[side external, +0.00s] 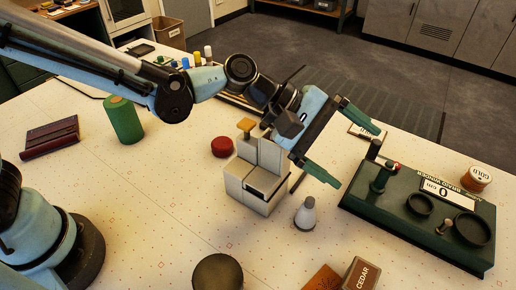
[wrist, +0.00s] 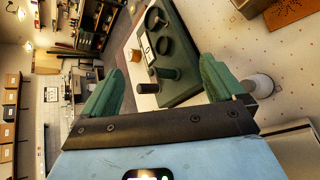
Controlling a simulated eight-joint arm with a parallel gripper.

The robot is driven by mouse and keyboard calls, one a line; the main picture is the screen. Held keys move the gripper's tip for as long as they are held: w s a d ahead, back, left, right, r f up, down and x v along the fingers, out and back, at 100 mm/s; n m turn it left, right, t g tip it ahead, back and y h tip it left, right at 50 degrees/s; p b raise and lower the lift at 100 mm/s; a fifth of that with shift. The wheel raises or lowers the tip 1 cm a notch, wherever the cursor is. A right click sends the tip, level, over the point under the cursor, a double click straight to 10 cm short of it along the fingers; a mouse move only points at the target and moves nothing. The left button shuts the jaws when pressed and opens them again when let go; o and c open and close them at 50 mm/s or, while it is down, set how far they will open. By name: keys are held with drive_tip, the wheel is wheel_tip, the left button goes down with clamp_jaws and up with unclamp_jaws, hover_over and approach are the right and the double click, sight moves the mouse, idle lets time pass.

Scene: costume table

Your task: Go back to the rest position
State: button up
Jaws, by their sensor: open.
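My gripper (side external: 352,146) is in the air above the table, to the right of a grey-white block-like device (side external: 258,178). Its two green fingers stand wide apart, and nothing shows between them. In the wrist view my gripper (wrist: 160,88) also shows both fingers spread, with the dark green stand beyond them. The gripper appears apart from the table and from the things on it. No marker for a rest position can be seen.
The front-left table (side external: 150,220) is clear.

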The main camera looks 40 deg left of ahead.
drive_tip(key=w+a+r+m+t+y, duration=0.2)
drive_tip(key=a+r+m, duration=0.1)
drive_tip(key=a, duration=0.4)
drive_tip(key=w+a+r+m+t+y, duration=0.1)
drive_tip(key=w+a+r+m+y, duration=0.2)
drive_tip(key=a, duration=0.5)
drive_tip(key=s+a+f+m+y, duration=0.2)
drive_tip(key=s+a, duration=0.4)
drive_tip(key=a, duration=0.3)
drive_tip(key=s+a+f+m+y, duration=0.3)
drive_tip(key=s+a, duration=0.4)
drive_tip(key=a, duration=0.3)
wheel_tip(320, 180, down, 2)
drive_tip(key=shift+s+a+f+y, duration=0.15)
drive_tip(key=shift+s+f+y, duration=0.15)
drive_tip(key=shift+y, duration=0.4)
drive_tip(key=shift+r+t, duration=0.15)
drive_tip(key=shift+t, duration=0.15)
